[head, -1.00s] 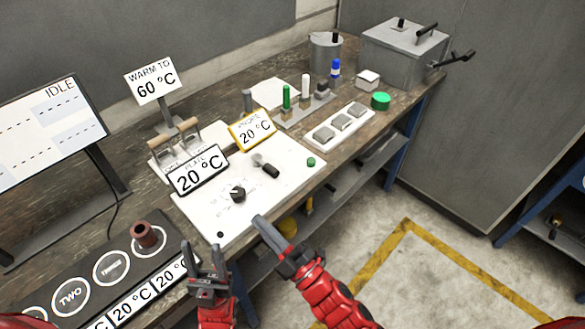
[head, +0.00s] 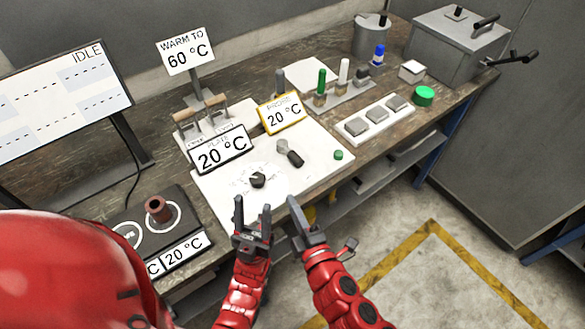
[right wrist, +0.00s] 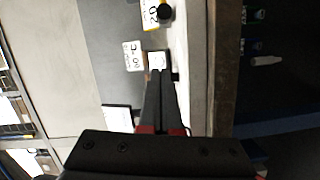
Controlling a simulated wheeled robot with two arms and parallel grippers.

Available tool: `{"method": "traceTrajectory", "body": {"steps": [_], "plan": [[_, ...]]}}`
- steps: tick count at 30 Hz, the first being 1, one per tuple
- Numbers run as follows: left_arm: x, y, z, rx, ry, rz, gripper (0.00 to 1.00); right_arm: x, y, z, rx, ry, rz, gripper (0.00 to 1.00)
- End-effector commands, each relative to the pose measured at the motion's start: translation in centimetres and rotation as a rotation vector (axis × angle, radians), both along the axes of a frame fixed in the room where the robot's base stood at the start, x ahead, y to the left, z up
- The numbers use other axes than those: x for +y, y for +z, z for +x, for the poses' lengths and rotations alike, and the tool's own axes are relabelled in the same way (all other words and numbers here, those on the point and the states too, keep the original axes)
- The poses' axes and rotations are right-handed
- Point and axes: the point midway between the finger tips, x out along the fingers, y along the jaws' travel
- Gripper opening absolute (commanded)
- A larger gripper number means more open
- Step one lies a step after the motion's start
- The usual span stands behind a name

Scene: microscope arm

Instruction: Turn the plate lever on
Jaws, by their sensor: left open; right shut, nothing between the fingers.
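Two levers with wooden handles, one at left (head: 187,116) and one at right (head: 216,101), stand upright side by side on a pale base behind the plate display (head: 221,150), which reads 20 °C. The display hides part of their base, and I cannot read which lever is the plate's. My left gripper (head: 252,207) is open and empty at the front edge of the white panel (head: 225,197), well in front of the levers. My right gripper (head: 292,205) is shut and empty just right of it. Its closed fingers also show in the right wrist view (right wrist: 160,78).
A black knob (head: 258,180) and a short dark handle (head: 291,155) are on the panel. The yellow-framed probe display (head: 282,112) reads 20 °C. The WARM TO 60 °C sign (head: 187,52) stands behind the levers.

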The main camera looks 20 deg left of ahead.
Motion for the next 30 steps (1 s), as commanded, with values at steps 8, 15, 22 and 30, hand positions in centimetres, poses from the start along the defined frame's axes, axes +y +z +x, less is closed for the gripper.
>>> {"method": "traceTrajectory", "body": {"steps": [8, 15, 22, 30], "plan": [[0.0, 0.9, 0.0, 0.0, 0.0, 0.0, 0.5, 1.3, 0.1, 1.7, 0.001, -0.001, -0.001, 0.0], [0.0, 2.4, 0.0, 0.0, 0.0, 0.0, 0.5, 4.0, 0.1, 5.3, 0.0, -0.003, 0.002, 0.0], [0.0, 3.7, 0.0, 0.0, 0.0, 0.0, 0.5, 6.2, -0.1, 8.3, 0.002, -0.002, 0.002, 0.0], [0.0, 5.0, 0.0, 0.0, 0.0, 0.0, 0.5, 4.0, -1.0, 10.7, 0.001, -0.003, 0.0, 0.0]]}}
